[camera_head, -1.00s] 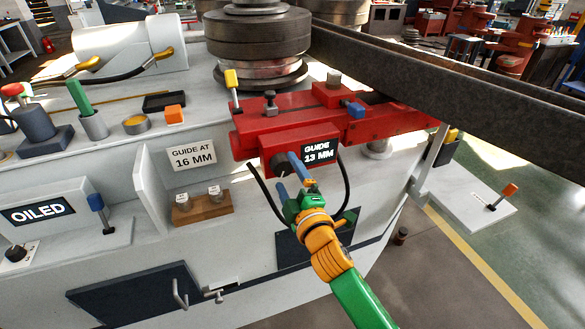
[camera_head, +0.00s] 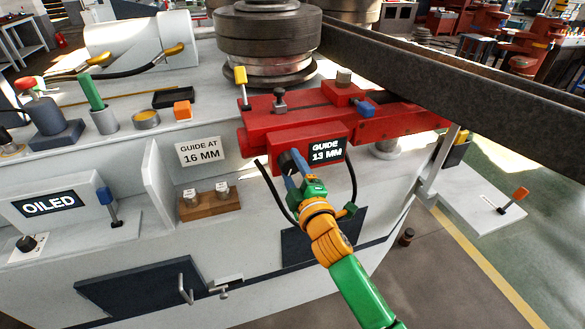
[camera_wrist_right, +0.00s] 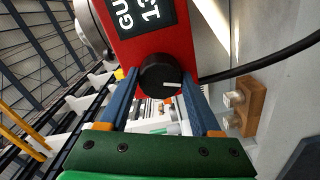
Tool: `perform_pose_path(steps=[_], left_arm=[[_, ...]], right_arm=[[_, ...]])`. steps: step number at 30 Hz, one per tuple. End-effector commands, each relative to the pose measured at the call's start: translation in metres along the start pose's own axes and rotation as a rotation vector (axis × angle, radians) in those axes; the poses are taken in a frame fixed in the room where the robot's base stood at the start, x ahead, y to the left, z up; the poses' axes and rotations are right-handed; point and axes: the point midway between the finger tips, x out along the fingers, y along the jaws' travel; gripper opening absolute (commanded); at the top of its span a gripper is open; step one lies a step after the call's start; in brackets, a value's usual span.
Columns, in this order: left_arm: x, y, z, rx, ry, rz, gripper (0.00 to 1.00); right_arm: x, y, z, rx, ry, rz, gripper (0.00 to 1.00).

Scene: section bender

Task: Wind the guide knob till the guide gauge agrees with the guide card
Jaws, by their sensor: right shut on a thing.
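The guide card (camera_head: 201,151) is a white plate on the machine front and reads "GUIDE AT 16 MM". The guide gauge (camera_head: 326,150) is a dark display on the red guide block and reads "GUIDE 13 MM". The guide knob (camera_head: 286,162) is black and round, on the front of the red block left of the gauge. In the right wrist view the knob (camera_wrist_right: 162,75) shows a white pointer mark. My right gripper (camera_head: 294,166) is shut on the knob, its blue fingers on either side of it. My left gripper is not in view.
A black cable loops below the block, beside my right arm. A wooden block (camera_head: 208,205) with two metal pieces lies left of the knob. An "OILED" display (camera_head: 49,203) stands further left.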

Motion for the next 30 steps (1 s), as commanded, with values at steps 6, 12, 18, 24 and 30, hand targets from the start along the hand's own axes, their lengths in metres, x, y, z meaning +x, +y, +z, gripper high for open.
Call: perform_pose_path(steps=[6, 12, 18, 24, 30], left_arm=[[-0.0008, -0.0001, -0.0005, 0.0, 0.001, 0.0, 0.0], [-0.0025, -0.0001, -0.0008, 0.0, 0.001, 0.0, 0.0], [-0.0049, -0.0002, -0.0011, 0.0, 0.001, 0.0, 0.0], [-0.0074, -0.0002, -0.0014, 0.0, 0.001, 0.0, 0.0], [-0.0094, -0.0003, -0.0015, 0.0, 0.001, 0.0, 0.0]], right_arm=[[0.0, -0.0002, 0.0, 0.092, -0.001, -0.001, 0.09], [0.0, 0.0002, -0.0001, 0.25, -0.001, 0.0, 0.09], [0.0, 0.0001, -0.0001, 0.422, -0.002, 0.0, 0.09], [0.0, -0.0001, 0.0, 0.57, -0.002, 0.0, 0.09], [-0.0001, -0.0006, 0.0002, 0.68, -0.002, -0.001, 0.09]])
